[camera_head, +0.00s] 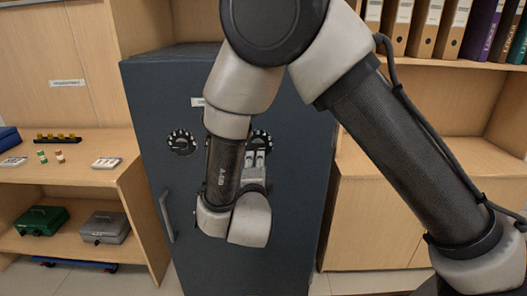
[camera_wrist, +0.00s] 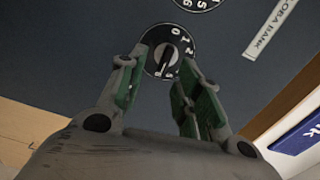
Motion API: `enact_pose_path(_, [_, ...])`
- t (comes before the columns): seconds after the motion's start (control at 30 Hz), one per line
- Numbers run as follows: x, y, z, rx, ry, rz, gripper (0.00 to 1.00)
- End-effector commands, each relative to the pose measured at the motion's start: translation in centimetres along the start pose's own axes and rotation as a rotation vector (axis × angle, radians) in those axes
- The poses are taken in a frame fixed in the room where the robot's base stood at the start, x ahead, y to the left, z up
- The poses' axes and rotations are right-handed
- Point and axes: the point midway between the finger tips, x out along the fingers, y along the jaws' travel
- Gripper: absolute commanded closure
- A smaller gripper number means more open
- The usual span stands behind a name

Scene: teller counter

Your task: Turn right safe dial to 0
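The dark blue-grey safe (camera_head: 160,100) stands in the middle of the head view. Its right dial (camera_head: 260,137) is partly hidden behind my gripper (camera_head: 257,156). In the wrist view, a black dial (camera_wrist: 168,50) with white numerals shows just beyond and between the fingertips of my gripper (camera_wrist: 165,64). The 0 is near the dial's top; its raised knob is tilted, and I cannot tell the exact pointed number. My gripper is open, with a finger on each side of the dial's lower part. Contact cannot be told. The safe's left dial (camera_head: 182,142) is in clear view.
A second dial (camera_wrist: 197,3) is cut off at the wrist view's top edge. The safe has a long handle (camera_head: 166,217) at left. A shelf (camera_head: 75,175) with cash boxes stands left, wooden cabinets (camera_head: 372,225) right, and binders (camera_head: 425,25) above.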

Motion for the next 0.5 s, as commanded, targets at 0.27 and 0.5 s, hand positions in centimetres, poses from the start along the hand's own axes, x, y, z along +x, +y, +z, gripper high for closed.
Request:
enact_pose_path(0.27, [2.4, -0.9, -0.4, 0.072, 0.010, -0.035, 0.66])
enact_pose_path(0.5, [6.3, -1.0, -0.4, 0.070, 0.009, -0.033, 0.66])
